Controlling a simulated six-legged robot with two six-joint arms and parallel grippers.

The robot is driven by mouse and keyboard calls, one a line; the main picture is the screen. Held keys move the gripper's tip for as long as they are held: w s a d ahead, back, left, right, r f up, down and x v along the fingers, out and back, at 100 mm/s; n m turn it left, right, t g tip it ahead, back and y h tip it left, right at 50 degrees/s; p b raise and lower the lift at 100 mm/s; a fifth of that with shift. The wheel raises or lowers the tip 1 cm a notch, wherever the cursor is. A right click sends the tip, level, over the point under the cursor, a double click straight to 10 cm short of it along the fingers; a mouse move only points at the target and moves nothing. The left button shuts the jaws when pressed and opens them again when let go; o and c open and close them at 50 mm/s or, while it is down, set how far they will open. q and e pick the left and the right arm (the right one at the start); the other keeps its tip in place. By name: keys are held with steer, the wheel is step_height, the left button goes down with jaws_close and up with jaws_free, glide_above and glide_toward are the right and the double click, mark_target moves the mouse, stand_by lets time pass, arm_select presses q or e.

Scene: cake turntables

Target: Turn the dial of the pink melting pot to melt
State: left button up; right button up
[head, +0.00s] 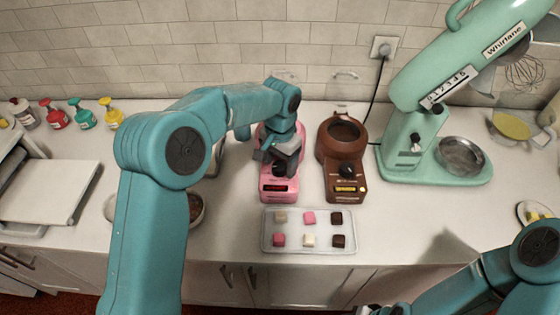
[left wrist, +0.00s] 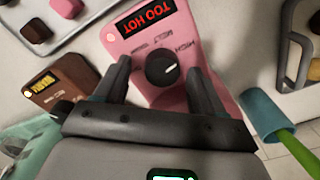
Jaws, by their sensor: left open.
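The pink melting pot (head: 279,194) stands on the counter, largely covered by my left arm in the head view. In the left wrist view its pink front (left wrist: 125,46) has a red "TOO HOT" display. Its round black dial (left wrist: 162,68) has a white mark pointing right and slightly up in that view, towards the HIGH side; MELT is lettered above the dial. My left gripper (head: 282,163) is over the front of the pot. In the left wrist view its open fingers (left wrist: 160,75) are on either side of the dial; I cannot tell whether they touch it.
A brown melting pot (head: 341,150) with a lit yellow display stands just right. A tray (head: 295,243) of coloured cubes lies in front. A mint stand mixer (head: 410,130) is farther right. My right gripper (head: 382,310) is barely in view at the bottom edge.

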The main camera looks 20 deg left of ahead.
arm_select(q)
steer(key=shift+a+f, duration=0.25)
steer(key=shift+f, duration=0.15)
steer(key=shift+d, duration=0.15)
steer(key=c, duration=1.1)
steer(key=n+b, duration=0.1)
steer(key=n, duration=0.3)
steer(key=shift+b, duration=0.35)
steer(key=n+b, duration=0.1)
steer(key=n, duration=0.4)
steer(key=shift+n, duration=0.3)
steer(key=shift+r, duration=0.1)
